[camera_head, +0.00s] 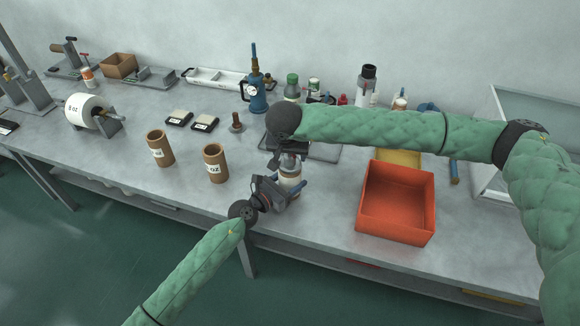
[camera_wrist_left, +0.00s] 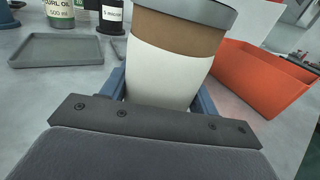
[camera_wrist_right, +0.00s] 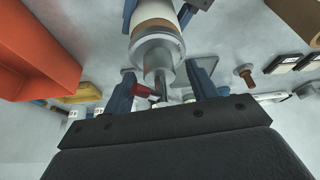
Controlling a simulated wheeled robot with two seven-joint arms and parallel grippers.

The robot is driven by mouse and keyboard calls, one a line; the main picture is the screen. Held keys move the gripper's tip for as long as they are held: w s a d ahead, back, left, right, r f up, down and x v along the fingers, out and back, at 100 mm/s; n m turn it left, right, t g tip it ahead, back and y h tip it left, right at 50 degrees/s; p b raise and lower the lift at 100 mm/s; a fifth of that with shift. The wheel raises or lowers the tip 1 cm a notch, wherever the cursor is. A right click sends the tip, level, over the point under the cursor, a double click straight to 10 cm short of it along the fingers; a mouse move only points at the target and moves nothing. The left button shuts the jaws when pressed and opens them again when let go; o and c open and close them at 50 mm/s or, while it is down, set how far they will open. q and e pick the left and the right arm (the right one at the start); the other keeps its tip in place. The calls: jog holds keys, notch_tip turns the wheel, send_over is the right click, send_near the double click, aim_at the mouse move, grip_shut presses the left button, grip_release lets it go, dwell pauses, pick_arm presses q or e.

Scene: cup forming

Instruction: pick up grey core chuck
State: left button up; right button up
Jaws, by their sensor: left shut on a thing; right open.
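A brown cardboard core with a white label (camera_wrist_left: 165,70) stands upright near the table's front edge; it also shows in the head view (camera_head: 290,177). My left gripper (camera_head: 287,188) is shut around it from the front. The grey core chuck (camera_wrist_right: 157,58) sits at the core's end, its flange against the brown rim and a narrower stem sticking out; its grey edge shows in the left wrist view (camera_wrist_left: 190,9). My right gripper (camera_wrist_right: 164,88) is open above the core, its blue fingers on either side of the chuck's stem. In the head view my right wrist hides the chuck.
An orange-red bin (camera_head: 397,203) stands close on the right. Two brown tubes (camera_head: 160,148) (camera_head: 215,163) stand on the left. A dark grey tray (camera_head: 322,152) lies behind, with bottles beyond it.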

jog(key=shift+c, duration=0.2)
grip_shut()
notch_tip(320, 180, up, 10)
jog(key=shift+r, duration=0.1)
dwell(0.5)
pick_arm(q)
jog(key=o, duration=1.1)
jog(key=shift+o, duration=0.2)
